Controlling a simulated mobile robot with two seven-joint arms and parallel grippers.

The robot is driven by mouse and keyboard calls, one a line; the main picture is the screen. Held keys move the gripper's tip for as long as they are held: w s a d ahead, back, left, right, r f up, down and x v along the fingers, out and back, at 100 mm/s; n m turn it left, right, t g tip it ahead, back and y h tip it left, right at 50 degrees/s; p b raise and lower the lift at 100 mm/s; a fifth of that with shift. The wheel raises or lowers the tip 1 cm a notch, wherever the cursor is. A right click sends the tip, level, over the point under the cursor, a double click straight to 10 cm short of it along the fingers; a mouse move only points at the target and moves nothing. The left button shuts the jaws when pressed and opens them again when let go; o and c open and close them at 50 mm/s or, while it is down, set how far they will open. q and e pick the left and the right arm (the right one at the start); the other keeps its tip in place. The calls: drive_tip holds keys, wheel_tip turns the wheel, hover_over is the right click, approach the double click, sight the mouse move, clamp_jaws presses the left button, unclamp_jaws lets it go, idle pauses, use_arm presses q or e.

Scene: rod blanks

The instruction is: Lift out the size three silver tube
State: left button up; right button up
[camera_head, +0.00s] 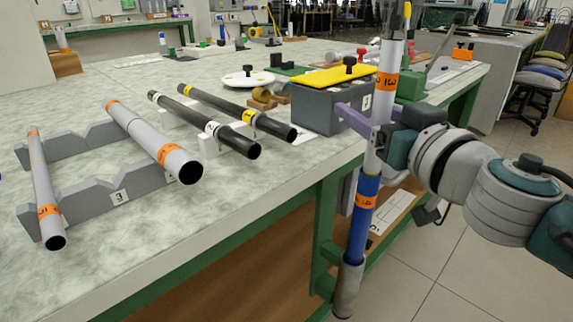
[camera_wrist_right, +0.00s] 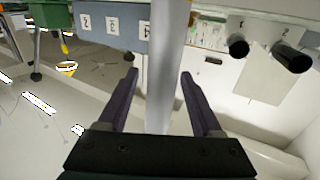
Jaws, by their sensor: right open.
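A long silver tube (camera_head: 377,128) with an orange band stands nearly upright, slightly tilted, by the table's right edge. The mark on the band looks like a 3. Below it is a blue section (camera_head: 360,215) with another orange band, ending in a grey piece (camera_head: 347,290); I cannot tell whether these are one piece with the tube. My right gripper (camera_head: 366,112) is open, with its purple fingers on either side of the tube. In the right wrist view the silver tube (camera_wrist_right: 163,60) passes between the open fingers with gaps showing. My left gripper is not in view.
Two black tubes (camera_head: 228,139) lie on white supports. Two more silver tubes (camera_head: 150,137) lie across a grey notched rack (camera_head: 90,207) at left. The table's front strip (camera_head: 200,262) is clear.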

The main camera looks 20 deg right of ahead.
drive_tip(key=c, duration=1.1)
drive_tip(key=shift+o, duration=0.2)
wheel_tip(320, 180, up, 22)
drive_tip(key=p, duration=1.4)
drive_tip(key=shift+p, duration=0.35)
